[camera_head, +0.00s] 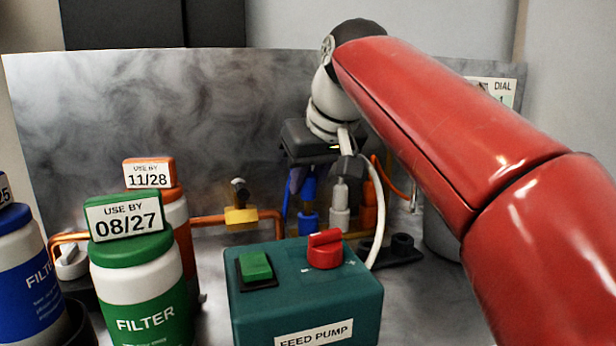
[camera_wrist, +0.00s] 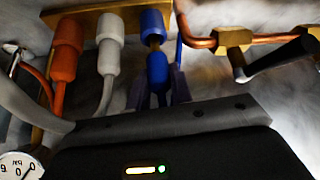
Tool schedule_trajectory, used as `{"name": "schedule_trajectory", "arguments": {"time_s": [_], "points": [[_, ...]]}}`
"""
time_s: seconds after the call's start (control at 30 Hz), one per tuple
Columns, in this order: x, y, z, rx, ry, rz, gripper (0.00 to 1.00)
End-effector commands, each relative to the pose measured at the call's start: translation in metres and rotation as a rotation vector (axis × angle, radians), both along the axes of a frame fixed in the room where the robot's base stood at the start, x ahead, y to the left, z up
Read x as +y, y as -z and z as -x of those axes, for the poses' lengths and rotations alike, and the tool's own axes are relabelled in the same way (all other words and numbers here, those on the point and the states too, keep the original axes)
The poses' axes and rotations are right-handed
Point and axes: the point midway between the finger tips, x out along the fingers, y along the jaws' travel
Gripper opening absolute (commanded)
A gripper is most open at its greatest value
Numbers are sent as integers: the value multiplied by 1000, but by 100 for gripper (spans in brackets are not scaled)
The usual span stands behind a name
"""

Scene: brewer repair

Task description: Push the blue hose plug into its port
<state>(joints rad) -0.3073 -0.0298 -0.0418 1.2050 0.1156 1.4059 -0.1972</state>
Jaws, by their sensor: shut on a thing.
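The blue hose plug (camera_wrist: 157,70) sits between the two fingers of my gripper (camera_wrist: 159,82), which is shut on it. In the wrist view the plug lines up closely with the blue port (camera_wrist: 153,22). A short brass-coloured piece shows between them, so the blue parts are apart. In the head view the plug (camera_head: 309,189) is upright just above the blue port (camera_head: 308,222), under my gripper (camera_head: 303,186). I cannot tell how far the tip is inside the port. The hose behind the plug is mostly hidden by my gripper body.
A white plug (camera_wrist: 108,60) and an orange plug (camera_wrist: 65,62) stand close beside the blue one. A yellow valve (camera_head: 240,216) on a copper pipe is to the left. The feed pump box (camera_head: 305,295) and filter bottles (camera_head: 135,270) stand in front.

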Motion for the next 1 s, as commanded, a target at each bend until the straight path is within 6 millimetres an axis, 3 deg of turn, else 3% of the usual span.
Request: {"name": "schedule_trajectory", "arguments": {"time_s": [1.0], "points": [[0, 15, 0, 0, 0, 0, 0]]}}
